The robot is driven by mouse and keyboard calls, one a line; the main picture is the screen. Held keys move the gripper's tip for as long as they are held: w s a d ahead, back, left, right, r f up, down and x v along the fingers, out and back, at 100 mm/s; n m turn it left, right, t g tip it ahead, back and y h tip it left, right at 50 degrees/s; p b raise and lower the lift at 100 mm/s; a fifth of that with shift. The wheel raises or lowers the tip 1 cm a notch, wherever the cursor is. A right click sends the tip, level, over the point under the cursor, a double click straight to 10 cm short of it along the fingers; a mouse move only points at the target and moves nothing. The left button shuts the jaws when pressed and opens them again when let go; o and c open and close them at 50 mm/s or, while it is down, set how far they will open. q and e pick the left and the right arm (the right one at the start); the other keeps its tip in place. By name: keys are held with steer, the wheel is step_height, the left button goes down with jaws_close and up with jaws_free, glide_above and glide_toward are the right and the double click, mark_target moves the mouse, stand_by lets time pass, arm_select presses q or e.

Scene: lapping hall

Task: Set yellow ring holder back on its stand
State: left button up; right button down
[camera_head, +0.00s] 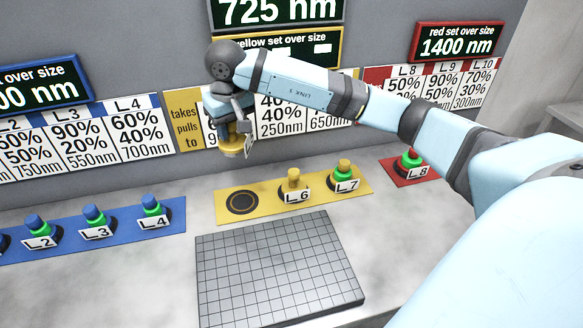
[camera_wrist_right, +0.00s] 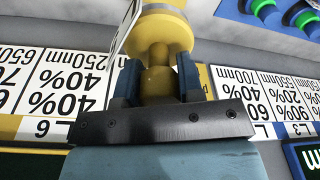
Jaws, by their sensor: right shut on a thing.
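My right gripper (camera_head: 239,126) is shut on the yellow ring holder (camera_head: 232,146), which hangs in the air in front of the sign wall. In the right wrist view the gripper's two fingers (camera_wrist_right: 158,84) clasp the knob of the yellow holder (camera_wrist_right: 165,32); a white tag hangs beside it. The yellow stand (camera_head: 267,208) lies below on the bench. Its left place is an empty dark round seat (camera_head: 242,202). The holder is well above this seat and apart from it. My left gripper is not in view.
Yellow-topped holders L6 (camera_head: 293,177) and L7 (camera_head: 344,168) stand on the yellow stand. A blue stand (camera_head: 120,229) with several holders is at left, a red stand (camera_head: 421,177) with L8 at right. A gridded grey plate (camera_head: 280,270) lies in front.

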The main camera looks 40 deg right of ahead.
steer(key=shift+w+a+r, duration=0.1)
steer(key=shift+w+r, duration=0.1)
steer(key=shift+f, duration=0.25)
step_height(320, 180, down, 16)
steer(key=shift+r, duration=0.2)
step_height(320, 180, down, 4)
steer(key=shift+r, duration=0.25)
steer(key=shift+f, duration=0.1)
steer(key=shift+f, duration=0.1)
steer(key=c, duration=1.2)
jaws_free()
steer(key=shift+f, duration=0.15)
steer(key=o, duration=0.4)
steer(key=shift+o, duration=0.2)
